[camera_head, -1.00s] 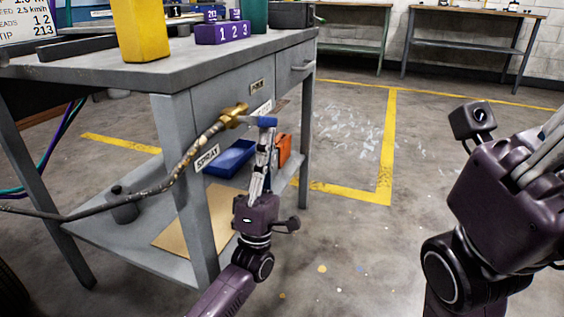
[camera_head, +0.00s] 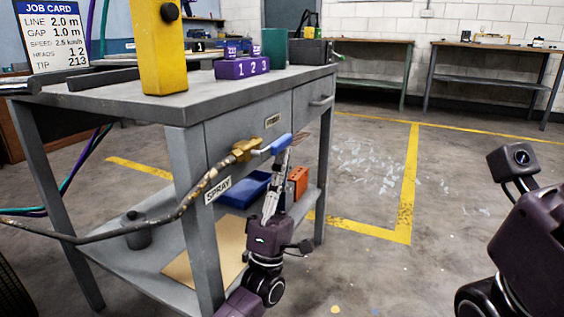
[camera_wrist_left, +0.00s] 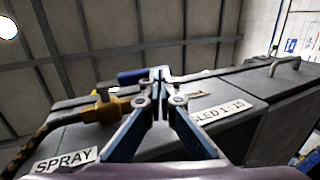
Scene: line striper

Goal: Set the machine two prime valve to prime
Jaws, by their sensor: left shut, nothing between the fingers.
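A brass valve (camera_head: 245,150) with a blue lever handle (camera_head: 281,144) is on the front of the grey workbench, at the end of a worn hose. The handle points right and slightly up in the head view. A SPRAY label (camera_head: 218,190) is below the valve, and a small plate (camera_head: 272,120) is above it, too small to read. My left gripper (camera_head: 284,154) is shut and empty, its tips at the handle's underside. In the left wrist view the closed tips (camera_wrist_left: 158,75) are beside the handle's end (camera_wrist_left: 132,75); contact is unclear. My right arm is at the right edge, its fingers mostly out of view.
The workbench top (camera_head: 190,98) carries a yellow post (camera_head: 165,50), a purple numbered block (camera_head: 242,68) and a job card (camera_head: 54,38). The lower shelf holds a blue tray (camera_head: 243,190) and an orange box (camera_head: 297,182). The floor right of the bench is clear.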

